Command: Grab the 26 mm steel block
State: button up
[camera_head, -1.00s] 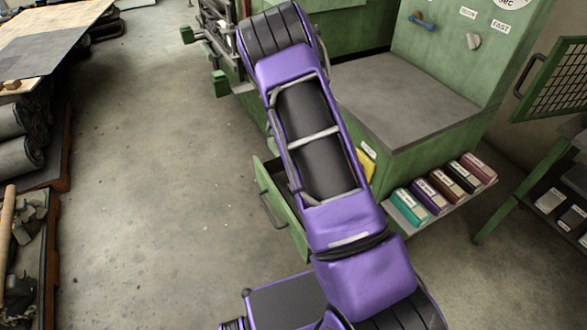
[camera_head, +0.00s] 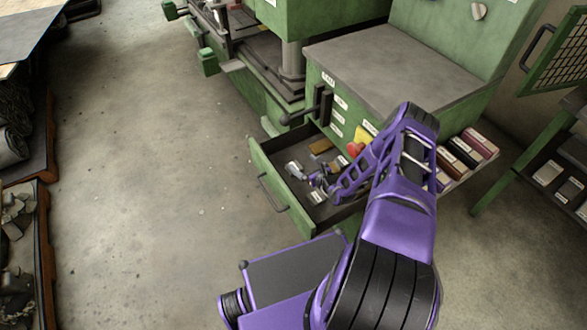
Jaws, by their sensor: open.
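An open green drawer (camera_head: 268,190) holds several small blocks. A silver-grey block (camera_head: 293,168) lies near its left side, a brown-gold block (camera_head: 320,146) at the back, and a pale piece (camera_head: 318,197) nearer the front. The labels are too small to read, so I cannot tell which one is the 26 mm steel block. My gripper (camera_head: 314,180) is open and over the drawer, just right of the silver-grey block. I see no block held. My arm hides the drawer's right part.
The green machine cabinet (camera_head: 400,70) stands behind the drawer, with a dark lever (camera_head: 305,110) above it. A shelf of coloured boxes (camera_head: 465,152) is at the right. Open floor (camera_head: 150,200) lies to the left.

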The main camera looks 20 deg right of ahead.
notch_tip(320, 180, down, 6)
jog(key=shift+f+b, duration=0.15)
jog(key=shift+b, duration=0.65)
jog(key=shift+x, duration=0.9)
jog(key=b+x, duration=0.1)
jog(key=x, duration=0.1)
jog(key=b+x, duration=0.1)
jog(key=x, duration=0.1)
jog(key=shift+w+a+f, duration=0.15)
jog(key=shift+f, duration=0.2)
jog(key=shift+w+a+f, duration=0.1)
jog(key=shift+w, duration=0.5)
grip_shut()
